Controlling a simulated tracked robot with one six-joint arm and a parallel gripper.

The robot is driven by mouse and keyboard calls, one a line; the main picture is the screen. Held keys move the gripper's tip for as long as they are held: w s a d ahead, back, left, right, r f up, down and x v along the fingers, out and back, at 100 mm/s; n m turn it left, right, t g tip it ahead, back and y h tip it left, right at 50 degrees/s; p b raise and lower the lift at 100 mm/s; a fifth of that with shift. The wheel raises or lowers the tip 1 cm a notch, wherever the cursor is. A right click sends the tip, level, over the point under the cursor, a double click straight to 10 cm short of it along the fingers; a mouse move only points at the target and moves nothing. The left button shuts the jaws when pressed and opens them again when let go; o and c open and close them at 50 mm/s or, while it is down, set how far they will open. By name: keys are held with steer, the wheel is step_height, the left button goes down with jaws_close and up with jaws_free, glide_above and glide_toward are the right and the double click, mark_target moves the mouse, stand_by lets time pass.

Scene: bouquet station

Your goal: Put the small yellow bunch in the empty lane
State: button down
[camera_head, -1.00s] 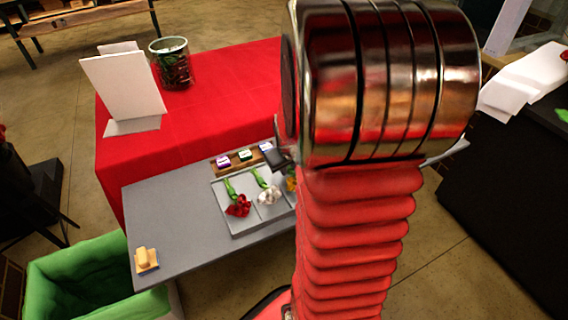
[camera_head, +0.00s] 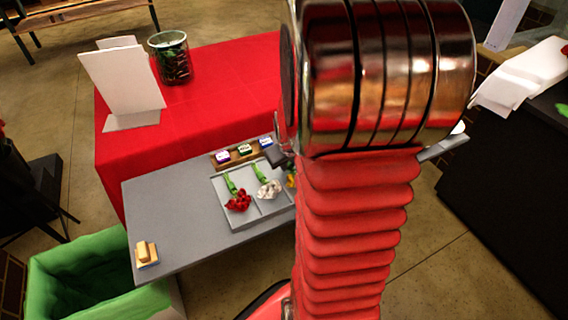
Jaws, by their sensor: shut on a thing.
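A grey tray (camera_head: 239,221) with lanes lies on the grey table. A red bunch (camera_head: 238,201) with green stems lies in its left lane, and a white bunch (camera_head: 269,189) lies in the lane beside it. The small yellow bunch (camera_head: 291,181) shows only as a sliver of yellow at the left edge of my arm. My gripper (camera_head: 280,160) shows as a dark part above the tray's right side, shut on the yellow bunch. My red arm hides the fingertips, most of the bunch and the tray's right end.
A wooden rack with small labelled blocks (camera_head: 245,150) stands behind the tray. A sponge-like yellow block (camera_head: 146,253) sits at the table's front left. A green-lined bin (camera_head: 75,265) stands below. A glass jar (camera_head: 171,60) and white card (camera_head: 122,82) stand on the red cloth.

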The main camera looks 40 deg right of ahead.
steer(key=shift+s+a+f, duration=0.2)
steer(key=shift+s+f, duration=0.3)
steer(key=shift+f, duration=0.05)
steer(key=shift+w+d+r, duration=0.2)
steer(key=shift+w, duration=0.1)
stand_by(0.6)
steer(key=c, duration=1.6)
jaws_free()
steer(key=shift+o, duration=0.4)
steer(key=o, duration=0.3)
steer(key=shift+s, duration=0.15)
